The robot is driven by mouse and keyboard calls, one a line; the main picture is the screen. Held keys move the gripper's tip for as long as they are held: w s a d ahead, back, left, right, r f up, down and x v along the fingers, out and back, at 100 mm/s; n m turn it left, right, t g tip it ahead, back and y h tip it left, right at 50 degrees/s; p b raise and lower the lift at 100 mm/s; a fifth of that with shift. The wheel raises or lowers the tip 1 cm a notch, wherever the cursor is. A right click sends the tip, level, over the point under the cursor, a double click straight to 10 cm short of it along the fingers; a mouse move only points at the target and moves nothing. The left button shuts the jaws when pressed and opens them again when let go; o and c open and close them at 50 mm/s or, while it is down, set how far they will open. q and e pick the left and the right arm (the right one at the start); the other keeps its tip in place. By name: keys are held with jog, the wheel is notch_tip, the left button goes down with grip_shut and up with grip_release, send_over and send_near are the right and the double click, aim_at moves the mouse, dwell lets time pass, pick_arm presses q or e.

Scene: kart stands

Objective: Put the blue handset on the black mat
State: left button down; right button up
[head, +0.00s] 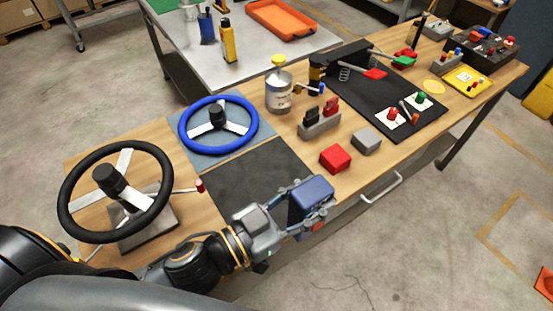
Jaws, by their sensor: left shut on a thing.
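My left gripper (290,213) is shut on the blue handset (313,193). It holds the handset near the front edge of the wooden bench, at the right front side of the black mat (255,165). The mat is a dark square lying on the bench, and its bare upper part shows. My gripper and forearm hide part of its front. Whether the handset is above the mat or beyond its edge is hard to tell. My right gripper is not in view.
A blue steering wheel (248,139) lies behind the mat, and a black wheel (71,208) stands on a stand at left. A red block (335,159), a grey block (366,141) and a grey rack (320,128) stand right of the mat. A drawer handle (382,189) juts from the bench front.

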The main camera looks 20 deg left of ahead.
pick_arm(q)
jog(key=shift+w+a, duration=0.25)
jog(key=w+a+f, duration=0.8)
jog(key=w+f, duration=0.1)
jog(key=f, duration=0.3)
jog(key=shift+a+f, duration=0.2)
jog(key=shift+a, duration=0.1)
jog(key=c, duration=0.8)
grip_release()
jog(key=shift+f, duration=0.15)
jog(key=shift+o, duration=0.2)
